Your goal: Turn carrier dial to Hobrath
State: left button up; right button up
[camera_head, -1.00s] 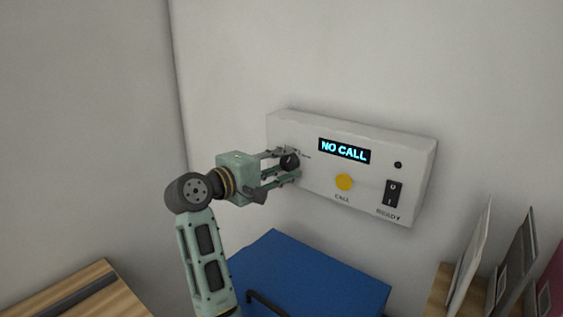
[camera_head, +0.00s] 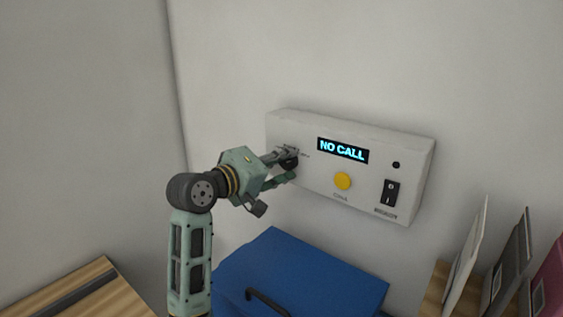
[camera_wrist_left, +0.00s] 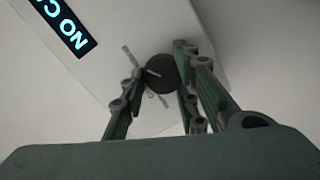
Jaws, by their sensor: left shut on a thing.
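The carrier dial (camera_head: 289,160) is a round black knob at the left end of a white wall panel (camera_head: 313,178). My left gripper (camera_head: 287,166) is shut on the dial, with a finger on either side of it. In the left wrist view the dial (camera_wrist_left: 161,72) sits between the two fingertips, with pale marks around it and a light pointer line on its face. The labels around the dial are too small or hidden to read. My right gripper is not in view.
The panel also bears a display (camera_head: 343,150) reading "NO CALL", a yellow call button (camera_head: 343,181) and a black rocker switch (camera_head: 390,193). Below are a blue box (camera_head: 310,270) with a dark handle, a wooden surface (camera_head: 90,290) and upright folders (camera_head: 510,260).

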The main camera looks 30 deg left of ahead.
pick_arm(q)
jog(key=shift+r, duration=0.45)
jog(key=o, duration=0.9)
jog(key=shift+c, duration=0.2)
jog(key=shift+o, duration=0.8)
jog(key=shift+d+f, duration=0.1)
jog(key=shift+d, duration=0.05)
jog(key=shift+s+f, duration=0.15)
jog(key=s+a+r, duration=0.1)
jog(key=s+a, duration=0.1)
jog(key=s, duration=0.9)
jog(key=shift+s+r, duration=0.15)
jog(key=shift+s, duration=0.2)
